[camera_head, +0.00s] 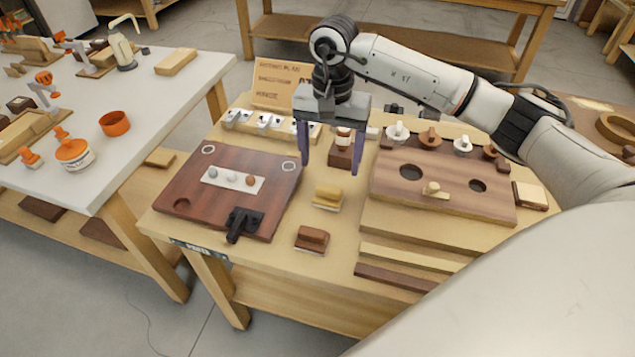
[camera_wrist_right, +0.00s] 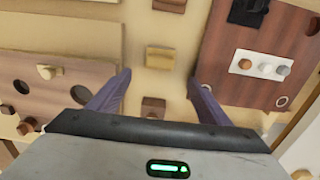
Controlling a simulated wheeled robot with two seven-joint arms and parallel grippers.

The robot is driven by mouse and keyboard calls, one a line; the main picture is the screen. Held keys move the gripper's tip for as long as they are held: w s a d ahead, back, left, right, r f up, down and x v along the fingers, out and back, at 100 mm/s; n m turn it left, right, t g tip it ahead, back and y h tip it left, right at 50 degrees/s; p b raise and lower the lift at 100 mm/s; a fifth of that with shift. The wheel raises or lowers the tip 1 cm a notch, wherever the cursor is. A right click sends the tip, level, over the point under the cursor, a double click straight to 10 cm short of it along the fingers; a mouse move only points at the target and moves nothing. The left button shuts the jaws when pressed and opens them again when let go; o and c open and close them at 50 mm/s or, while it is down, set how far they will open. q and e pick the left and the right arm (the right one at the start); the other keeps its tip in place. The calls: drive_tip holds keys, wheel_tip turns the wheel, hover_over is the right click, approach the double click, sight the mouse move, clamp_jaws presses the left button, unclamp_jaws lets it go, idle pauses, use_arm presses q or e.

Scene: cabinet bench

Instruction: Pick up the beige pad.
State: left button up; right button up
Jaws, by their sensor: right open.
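The beige pad (camera_head: 327,196) is a small yellowish-tan block with a paler base, lying on the wooden bench between the dark red board and the brown hole board. It also shows in the right wrist view (camera_wrist_right: 160,58), just beyond the gap between the fingertips. My right gripper (camera_head: 330,168) is open, its two purple fingers pointing down above the bench near the pad. In its wrist view the gripper (camera_wrist_right: 160,77) has nothing between its fingers. A similar brown pad (camera_head: 312,238) lies nearer the front edge. My left gripper is not in view.
The dark red board (camera_head: 190,190) with a black clamp (camera_head: 243,222) lies left of the pad. The brown hole board (camera_head: 440,205) lies right. A brown block (camera_head: 341,156) stands behind the pad. A cream-topped square (camera_head: 530,195) lies far right. Bare bench surrounds the pad.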

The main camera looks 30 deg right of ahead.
sight(328, 188)
drive_tip(key=shift+s+a+f, duration=0.1)
drive_tip(key=shift+s+f, duration=0.05)
drive_tip(key=shift+f, duration=0.5)
drive_tip(key=shift+s+f, duration=0.15)
drive_tip(key=shift+f, duration=0.8)
drive_tip(key=f, duration=0.1)
drive_tip(key=f+p, duration=0.1)
drive_tip(key=f, duration=0.2)
drive_tip(key=shift+s+a+f, duration=0.1)
drive_tip(key=shift+s+a, duration=0.15)
drive_tip(key=shift+a, duration=0.1)
drive_tip(key=shift+f, duration=0.5)
drive_tip(key=shift+w, duration=0.1)
drive_tip(key=c, duration=1.1)
wheel_tip(328, 188, up, 10)
drive_tip(key=shift+r+b, duration=0.1)
drive_tip(key=shift+b, duration=0.25)
drive_tip(key=shift+c, duration=0.2)
drive_tip(key=o, duration=0.4)
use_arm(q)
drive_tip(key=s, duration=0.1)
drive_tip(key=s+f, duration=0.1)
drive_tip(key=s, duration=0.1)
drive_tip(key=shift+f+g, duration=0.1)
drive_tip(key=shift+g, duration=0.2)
use_arm(e)
drive_tip(key=c, duration=0.3)
